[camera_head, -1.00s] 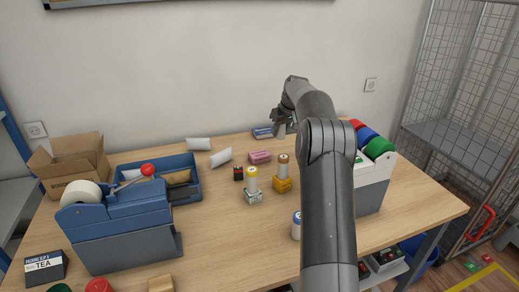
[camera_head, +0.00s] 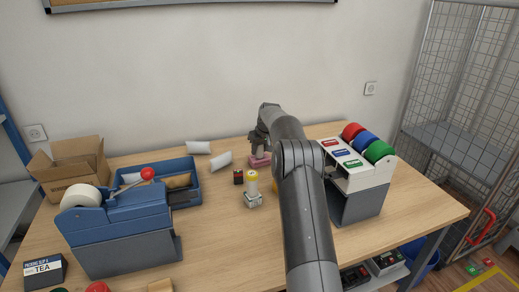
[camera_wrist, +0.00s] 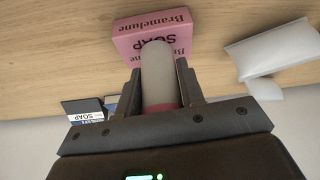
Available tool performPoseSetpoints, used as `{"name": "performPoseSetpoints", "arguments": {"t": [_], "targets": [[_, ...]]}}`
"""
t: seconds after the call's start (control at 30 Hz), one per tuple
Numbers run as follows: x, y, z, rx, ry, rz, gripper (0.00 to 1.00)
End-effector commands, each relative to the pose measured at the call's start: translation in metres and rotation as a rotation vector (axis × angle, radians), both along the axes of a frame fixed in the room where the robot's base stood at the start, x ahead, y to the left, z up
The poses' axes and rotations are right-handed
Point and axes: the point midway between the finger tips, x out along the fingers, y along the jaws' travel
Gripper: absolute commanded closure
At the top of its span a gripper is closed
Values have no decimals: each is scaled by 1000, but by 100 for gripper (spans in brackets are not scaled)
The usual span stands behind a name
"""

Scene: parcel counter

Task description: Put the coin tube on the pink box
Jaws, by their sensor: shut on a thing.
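The pink box (camera_head: 259,162), a soap box with dark lettering, lies on the table toward the back in the head view. It also shows at the top of the wrist view (camera_wrist: 132,38). In the wrist view my gripper (camera_wrist: 162,75) is shut on the coin tube (camera_wrist: 158,75), a pale grey cylinder with a pinkish-red band at the near end. The tube's far end overlaps the box in that picture. I cannot tell whether they touch.
A yellow-and-white cylinder (camera_head: 251,182) stands on a small patterned block, beside a dark red-topped block (camera_head: 238,177). White packets (camera_head: 221,160) lie behind. A blue tray (camera_head: 184,193) is left. A white-topped unit (camera_head: 362,178) stands right.

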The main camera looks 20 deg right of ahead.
Motion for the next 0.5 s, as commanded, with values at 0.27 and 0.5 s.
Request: {"name": "performPoseSetpoints", "arguments": {"t": [0.27, 0.5], "targets": [[0, 0, -3, 0, 1, 0, 63], [0, 0, -3, 0, 1, 0, 43]]}}
